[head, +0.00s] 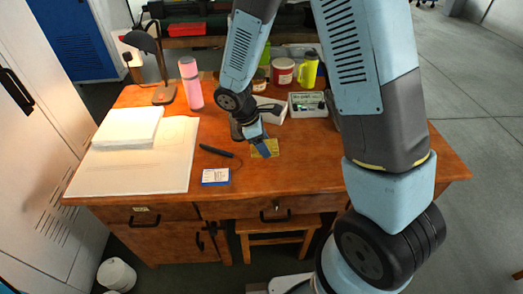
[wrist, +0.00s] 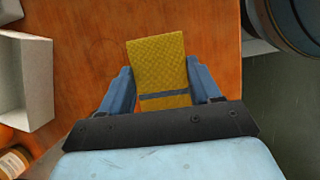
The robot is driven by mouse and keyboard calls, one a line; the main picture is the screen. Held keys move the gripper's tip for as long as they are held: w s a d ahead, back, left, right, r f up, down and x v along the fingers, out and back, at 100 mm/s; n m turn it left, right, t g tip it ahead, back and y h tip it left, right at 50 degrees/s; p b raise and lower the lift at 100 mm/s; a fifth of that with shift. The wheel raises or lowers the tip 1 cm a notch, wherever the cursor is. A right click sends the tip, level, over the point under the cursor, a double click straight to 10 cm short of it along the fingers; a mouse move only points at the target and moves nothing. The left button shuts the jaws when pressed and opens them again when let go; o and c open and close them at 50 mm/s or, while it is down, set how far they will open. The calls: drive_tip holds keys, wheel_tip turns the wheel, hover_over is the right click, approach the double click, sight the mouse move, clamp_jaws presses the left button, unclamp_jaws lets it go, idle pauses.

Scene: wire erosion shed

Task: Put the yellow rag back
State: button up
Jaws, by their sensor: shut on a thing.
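The yellow rag (wrist: 158,65) is a textured yellow cloth with a dark stripe across it. In the wrist view it lies between the two blue fingers of my gripper (wrist: 162,88). In the head view the rag (head: 266,148) shows at the middle of the wooden desk, under my gripper (head: 264,146). The gripper is shut on the rag. I cannot tell whether the rag touches the desk top or is slightly above it.
On the wooden desk (head: 320,170) are a black pen-like tool (head: 216,151), a blue-and-white card (head: 216,177), white sheets (head: 135,165), a pink bottle (head: 190,82), a lamp (head: 158,60), an open box (head: 308,104), a red-and-white tin (head: 283,72) and a yellow bottle (head: 309,70). The right side is mostly clear.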

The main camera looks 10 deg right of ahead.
drive_tip(key=shift+w+a+f, duration=0.3)
drive_tip(key=shift+w+f, duration=0.3)
drive_tip(key=shift+f, duration=0.2)
drive_tip(key=shift+w+f, duration=0.1)
drive_tip(key=shift+f, duration=1.45)
drive_tip(key=o, duration=1.2)
drive_tip(key=shift+f, duration=0.1)
drive_tip(key=v, duration=1.2)
